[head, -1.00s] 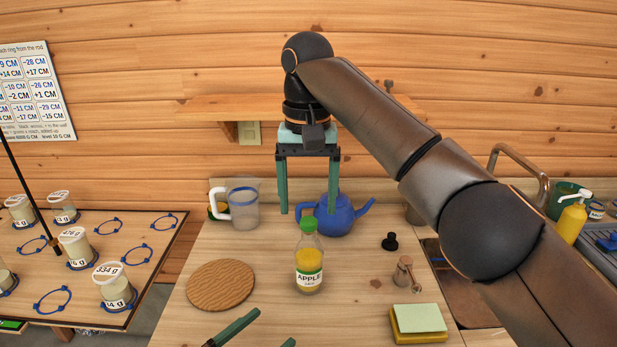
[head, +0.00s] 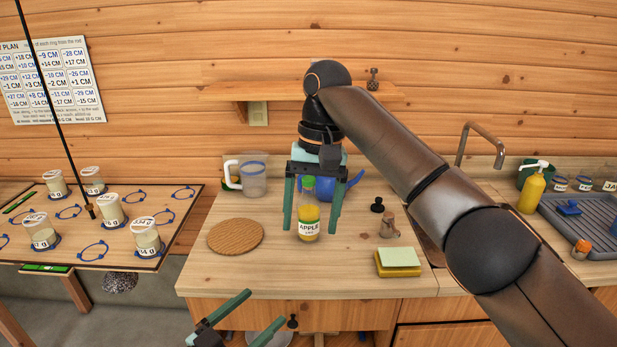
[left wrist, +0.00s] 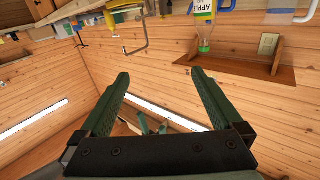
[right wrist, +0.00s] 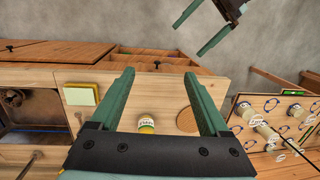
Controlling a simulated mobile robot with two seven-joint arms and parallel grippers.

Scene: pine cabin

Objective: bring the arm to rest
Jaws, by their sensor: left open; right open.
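My right gripper (head: 311,232) is open and points down over the counter. In the head view its two green fingers appear on either side of the apple juice bottle (head: 309,222). The bottle stands upright with a green cap; the right wrist view also shows the bottle (right wrist: 147,124), seen between the fingers, which are apart from it. My left gripper (head: 267,304) is open and empty, low in front of the counter's front edge. The left wrist view shows its empty jaws (left wrist: 160,75) against the plank wall.
A table with jars (head: 110,210) stands left, a sink tray (head: 585,225) right. A shelf (head: 270,95) is behind.

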